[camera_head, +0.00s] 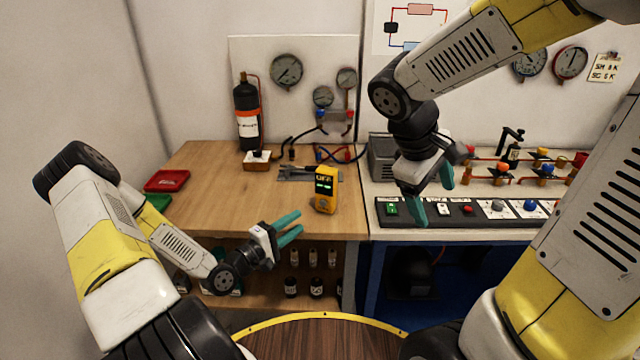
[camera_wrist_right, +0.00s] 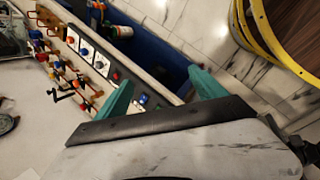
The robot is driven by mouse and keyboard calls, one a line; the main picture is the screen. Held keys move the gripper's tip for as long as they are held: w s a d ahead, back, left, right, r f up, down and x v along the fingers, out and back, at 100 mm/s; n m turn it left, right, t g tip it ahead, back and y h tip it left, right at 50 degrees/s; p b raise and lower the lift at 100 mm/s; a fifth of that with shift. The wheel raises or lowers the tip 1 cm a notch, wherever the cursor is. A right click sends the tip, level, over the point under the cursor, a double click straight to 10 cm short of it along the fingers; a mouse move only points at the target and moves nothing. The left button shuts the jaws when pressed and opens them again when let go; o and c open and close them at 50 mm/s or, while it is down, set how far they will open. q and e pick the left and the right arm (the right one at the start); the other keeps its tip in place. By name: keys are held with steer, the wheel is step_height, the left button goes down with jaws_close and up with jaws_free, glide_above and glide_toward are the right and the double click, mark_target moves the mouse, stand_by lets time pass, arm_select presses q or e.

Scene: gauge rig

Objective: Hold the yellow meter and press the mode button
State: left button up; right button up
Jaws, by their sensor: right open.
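The yellow meter (camera_head: 325,190) stands upright on the wooden bench, near its front right part, with a dark face and green lit display. Its mode button is too small to make out. My left gripper (camera_head: 290,227) is at the bench's front edge, left of and nearer than the meter, apart from it. Its teal fingers look parted with nothing between them. My right gripper (camera_head: 433,200) is over the switch panel, right of the meter and apart from it. Its teal fingers are open and empty; they also show in the right wrist view (camera_wrist_right: 163,90).
A switch panel (camera_head: 465,212) with buttons and knobs lies below my right gripper. A valve rig (camera_head: 540,165) stands behind it. A black cylinder (camera_head: 247,112), gauges (camera_head: 287,71) and hoses are at the back. A red tray (camera_head: 167,181) is at left.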

steer(key=w+f+n+t+h, duration=0.1)
steer(key=w+f+n+h, duration=0.1)
steer(key=w+n+h, duration=0.4)
steer(key=n+t+y, duration=0.1)
steer(key=n+t, duration=1)
steer(key=n, duration=0.1)
glide_above(324, 179)
steer(key=s+d, duration=0.4)
step_height(324, 179, down, 6)
steer(key=a+f+n+t+y, duration=0.1)
steer(key=a+f+n, duration=0.1)
steer(key=w+a+f+n+t+y, duration=0.1)
steer(key=a+f+n+y, duration=0.1)
steer(key=a, duration=0.1)
steer(key=shift+w+a+f+n+t, duration=0.1)
steer(key=shift+w+f+n+t, duration=0.05)
steer(key=shift+f+n+t, duration=0.2)
steer(key=shift+w+f+n+y, duration=0.15)
steer(key=shift+f+n+y, duration=0.05)
steer(key=shift+n+y, duration=0.1)
steer(key=shift+w+d, duration=0.25)
steer(key=shift+w, duration=0.1)
steer(key=x, duration=0.6)
steer(key=shift+w+d, duration=0.15)
steer(key=shift+w, duration=0.25)
